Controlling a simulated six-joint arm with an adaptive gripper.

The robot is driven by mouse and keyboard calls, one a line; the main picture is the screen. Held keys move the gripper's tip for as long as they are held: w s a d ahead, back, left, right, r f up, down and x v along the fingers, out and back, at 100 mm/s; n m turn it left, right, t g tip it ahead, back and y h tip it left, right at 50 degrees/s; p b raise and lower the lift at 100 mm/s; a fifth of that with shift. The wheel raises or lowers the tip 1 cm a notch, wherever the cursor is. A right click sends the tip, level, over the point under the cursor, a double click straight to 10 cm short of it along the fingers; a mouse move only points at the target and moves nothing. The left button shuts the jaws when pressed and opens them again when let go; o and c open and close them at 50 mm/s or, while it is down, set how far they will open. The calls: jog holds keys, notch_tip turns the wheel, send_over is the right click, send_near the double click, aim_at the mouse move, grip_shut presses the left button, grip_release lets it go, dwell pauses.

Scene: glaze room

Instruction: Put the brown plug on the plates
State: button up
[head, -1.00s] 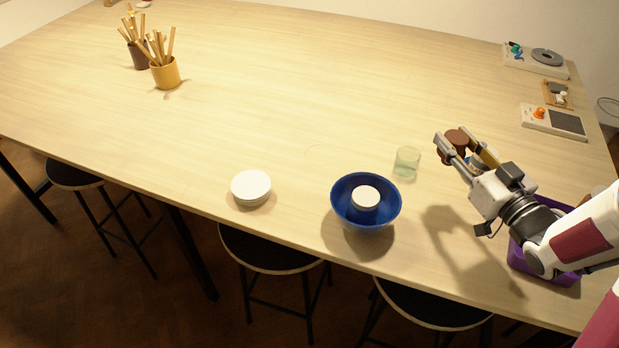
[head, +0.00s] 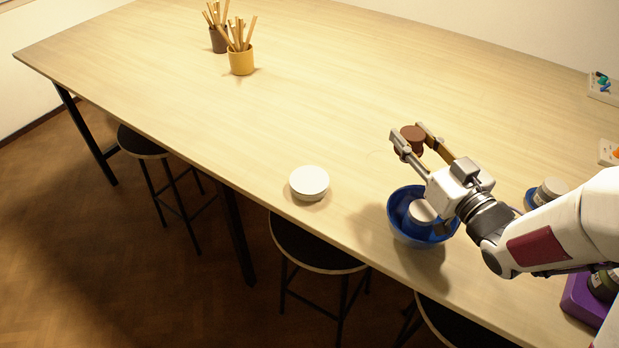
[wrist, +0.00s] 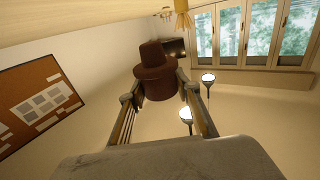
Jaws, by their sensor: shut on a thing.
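The brown plug (head: 411,138) is held between the two fingers of my gripper (head: 408,141), above the table. In the wrist view the plug (wrist: 155,72) shows a wide body with a narrower knob, between the fingertips (wrist: 156,92). The white plates (head: 309,181) are a small round stack on the table near its front edge, to the left of my gripper and apart from it. Nothing lies on top of the plates.
A blue bowl (head: 397,213) with a white round thing (head: 421,212) in it stands beneath my gripper, right of the plates. A purple bin (head: 577,302) is at the lower right. A yellow cup of sticks (head: 241,62) stands far left. The table between is clear.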

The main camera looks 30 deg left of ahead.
jog(key=s+a, duration=0.5)
jog(key=a, duration=0.4)
jog(key=s+a, duration=0.5)
jog(key=a, duration=0.4)
jog(key=shift+s+a+r, duration=0.2)
jog(key=shift+s+a, duration=0.05)
jog(key=shift+s, duration=0.15)
jog(key=shift+g, duration=0.3)
send_over(302, 188)
jog(key=shift+f, duration=2.95)
jog(key=shift+f, duration=2.05)
jog(key=shift+f, duration=0.15)
jog(key=o, duration=1.1)
